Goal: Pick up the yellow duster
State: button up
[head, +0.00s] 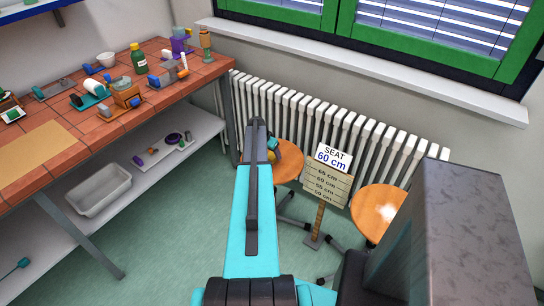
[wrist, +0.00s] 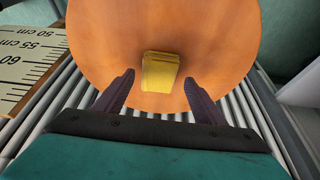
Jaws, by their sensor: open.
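The yellow duster (wrist: 161,70) is a small folded block on the round orange wooden stool seat (wrist: 105,45) in the wrist view. My gripper (wrist: 159,80) is open, with one dark finger to the left and one to the right of the duster's near end. The fingers look apart from it, and nothing is held. The height of the fingertips above the seat is hard to tell. In the head view the same seat (head: 288,172) is by the radiator, partly hidden behind my arm.
A white ribbed radiator (head: 300,118) stands behind the stool. A height-gauge sign (head: 328,186) stands to the right, then a second stool (head: 376,208). A tiled bench (head: 75,135) with bottles and small items is at left. Green floor is open between.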

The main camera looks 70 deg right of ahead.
jog(key=shift+x, duration=0.9)
jog(key=c, duration=1.1)
jog(key=shift+r, duration=0.15)
jog(key=shift+r+b, duration=0.3)
jog(key=shift+r, duration=0.35)
jog(key=shift+r+b, duration=0.5)
jog(key=shift+r, duration=0.45)
jog(key=s+a+b, duration=0.1)
jog(key=s+a, duration=0.1)
jog(key=a, duration=0.2)
jog(key=s+a+r+b, duration=0.1)
jog(key=s+a, duration=0.1)
jog(key=a, duration=0.3)
jog(key=s+a+b, duration=0.2)
jog(key=s+a, duration=0.1)
jog(key=a, duration=0.2)
jog(key=shift+a+r, duration=0.2)
jog(key=shift+r, duration=0.1)
